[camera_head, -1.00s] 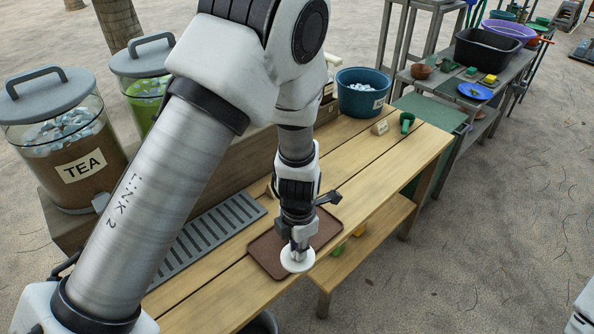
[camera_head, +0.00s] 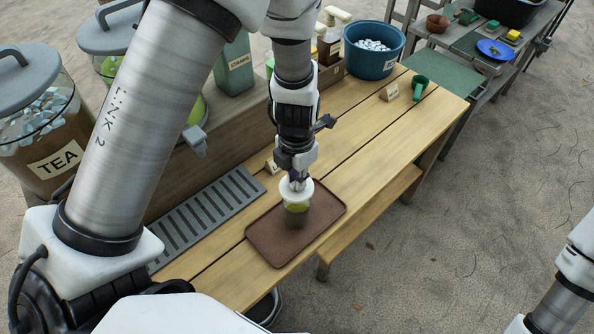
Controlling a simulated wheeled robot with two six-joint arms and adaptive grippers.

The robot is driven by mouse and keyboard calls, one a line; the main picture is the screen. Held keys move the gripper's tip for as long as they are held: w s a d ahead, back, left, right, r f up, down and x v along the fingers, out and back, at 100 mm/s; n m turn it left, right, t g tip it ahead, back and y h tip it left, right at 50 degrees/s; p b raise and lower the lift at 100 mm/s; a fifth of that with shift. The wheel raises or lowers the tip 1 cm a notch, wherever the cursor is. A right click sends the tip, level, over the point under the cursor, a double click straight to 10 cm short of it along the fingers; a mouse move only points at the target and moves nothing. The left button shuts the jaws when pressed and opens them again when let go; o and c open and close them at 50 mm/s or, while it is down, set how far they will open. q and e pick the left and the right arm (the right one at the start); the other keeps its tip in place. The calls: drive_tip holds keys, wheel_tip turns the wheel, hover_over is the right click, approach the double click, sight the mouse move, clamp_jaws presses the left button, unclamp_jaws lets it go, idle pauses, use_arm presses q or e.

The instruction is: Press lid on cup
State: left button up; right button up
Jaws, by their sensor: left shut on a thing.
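A clear cup with yellow-green contents (camera_head: 297,210) stands on a brown tray (camera_head: 270,247) on the wooden bench. A white round lid (camera_head: 295,194) is at the top of the cup. My left gripper (camera_head: 296,182) comes down from above and is shut on the lid. I cannot tell whether the lid is seated on the rim or just above it. The fingertips partly hide the lid's middle. My right arm shows at the lower right edge, but its gripper is out of view.
A grey slotted drain grate (camera_head: 208,218) lies left of the tray. A blue tub (camera_head: 372,50), a small card (camera_head: 389,92) and a green scoop (camera_head: 420,85) stand farther back. The bench right of the tray is clear.

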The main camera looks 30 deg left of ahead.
use_arm(q)
drive_tip(key=f+b, duration=0.3)
drive_tip(key=shift+w+a+f, duration=0.2)
drive_tip(key=shift+w+f, duration=0.1)
drive_tip(key=shift+w, duration=0.1)
drive_tip(key=shift+s+f+b, duration=0.15)
drive_tip(key=shift+f+b, duration=0.3)
drive_tip(key=shift+f, duration=0.45)
use_arm(e)
drive_tip(key=f, duration=0.4)
drive_tip(key=shift+w+a+f, duration=0.1)
drive_tip(key=shift+w+f, duration=0.15)
drive_tip(key=shift+f, duration=0.15)
use_arm(q)
drive_tip(key=shift+p, duration=0.65)
use_arm(e)
drive_tip(key=shift+r, duration=0.65)
use_arm(q)
drive_tip(key=shift+p, duration=0.35)
use_arm(e)
drive_tip(key=shift+r, duration=0.3)
use_arm(q)
drive_tip(key=shift+f+p, duration=0.15)
drive_tip(key=shift+p, duration=0.15)
use_arm(e)
drive_tip(key=shift+r, duration=0.3)
use_arm(q)
drive_tip(key=shift+p, duration=0.35)
use_arm(e)
drive_tip(key=shift+r, duration=0.35)
